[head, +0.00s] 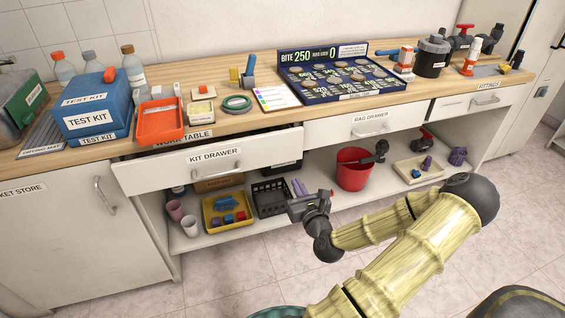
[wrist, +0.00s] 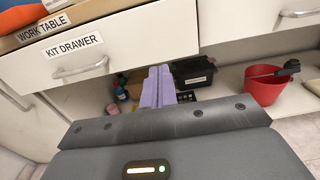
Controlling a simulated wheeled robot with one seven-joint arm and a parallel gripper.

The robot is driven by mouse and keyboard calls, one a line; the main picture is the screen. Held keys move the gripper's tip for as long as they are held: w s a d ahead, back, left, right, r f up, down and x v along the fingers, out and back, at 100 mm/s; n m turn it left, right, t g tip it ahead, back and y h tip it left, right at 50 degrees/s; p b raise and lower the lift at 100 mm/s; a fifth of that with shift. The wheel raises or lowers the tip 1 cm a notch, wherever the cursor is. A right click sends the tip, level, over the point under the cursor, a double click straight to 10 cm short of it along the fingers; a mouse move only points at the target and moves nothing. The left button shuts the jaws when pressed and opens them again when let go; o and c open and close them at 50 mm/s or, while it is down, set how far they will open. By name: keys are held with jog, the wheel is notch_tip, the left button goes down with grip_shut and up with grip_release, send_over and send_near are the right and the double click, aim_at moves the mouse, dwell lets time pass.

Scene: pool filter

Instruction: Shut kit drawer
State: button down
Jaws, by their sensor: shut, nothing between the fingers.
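The kit drawer (head: 215,162) is a white, labelled drawer under the left part of the worktop. Its front stands out from the cabinet, with a dark gap behind its top edge, so it is partly open. Its metal handle (head: 217,175) is on the front, and shows at left in the wrist view (wrist: 80,71). My gripper (head: 298,184) has lilac fingers, shut together and empty. They are below and near the right end of the drawer front in the head view. In the wrist view the fingertips (wrist: 160,70) overlap the drawer's lower edge; I cannot tell whether they touch.
The rail drawer (head: 365,123) right of it looks closed. The lower shelf holds a yellow tray (head: 228,223), a black basket (head: 270,209) and a red bucket (head: 353,178). The worktop carries blue test kits (head: 90,118), an orange tray (head: 160,130) and a coin board (head: 335,88).

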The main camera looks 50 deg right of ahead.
jog(key=shift+w, duration=0.1)
jog(key=b, duration=0.5)
send_near(279, 151)
jog(key=x, duration=0.6)
jog(key=shift+w+d, duration=0.25)
jog(key=shift+w, duration=0.1)
jog(key=shift+p, duration=0.3)
